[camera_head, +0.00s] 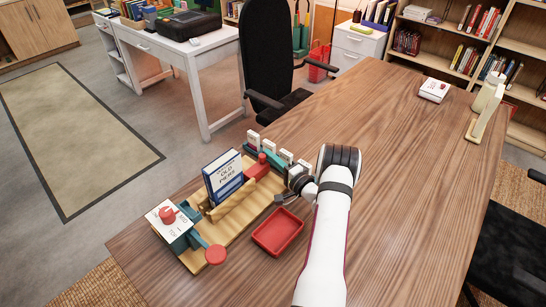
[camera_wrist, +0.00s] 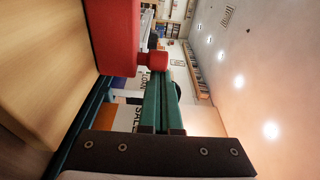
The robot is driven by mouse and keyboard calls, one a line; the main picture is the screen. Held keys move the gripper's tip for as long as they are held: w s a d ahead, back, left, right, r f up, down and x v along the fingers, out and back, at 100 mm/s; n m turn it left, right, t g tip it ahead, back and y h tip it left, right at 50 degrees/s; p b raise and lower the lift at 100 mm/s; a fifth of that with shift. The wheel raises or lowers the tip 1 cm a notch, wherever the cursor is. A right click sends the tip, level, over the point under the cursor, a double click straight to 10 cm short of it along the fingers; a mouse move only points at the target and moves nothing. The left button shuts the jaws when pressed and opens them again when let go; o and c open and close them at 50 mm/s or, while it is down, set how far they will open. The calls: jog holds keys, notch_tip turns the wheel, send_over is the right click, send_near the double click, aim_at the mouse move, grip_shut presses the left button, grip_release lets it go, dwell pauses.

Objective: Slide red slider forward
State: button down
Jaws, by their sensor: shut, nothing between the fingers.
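The red slider (camera_head: 257,169) is a block with a round knob on the wooden board (camera_head: 236,222), near the back end by the small white cards. In the wrist view the slider (camera_wrist: 108,35) is large at the upper left, its knob (camera_wrist: 152,62) pointing right. My gripper (camera_head: 279,198) is at the board's right side, in front of the slider in the head view. In the wrist view my gripper's two green fingers (camera_wrist: 163,75) are together and empty, tips close to the knob. I cannot tell whether they touch it.
A blue book (camera_head: 223,177) stands upright on the board. A dial with a red knob (camera_head: 168,214) and a round red paddle (camera_head: 215,254) are at the near left end. An empty red tray (camera_head: 278,231) lies right of the board. The table's (camera_head: 400,150) right half is mostly clear.

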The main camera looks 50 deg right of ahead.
aim_at(256, 169)
jog(key=a, duration=0.5)
jog(key=shift+a, duration=0.2)
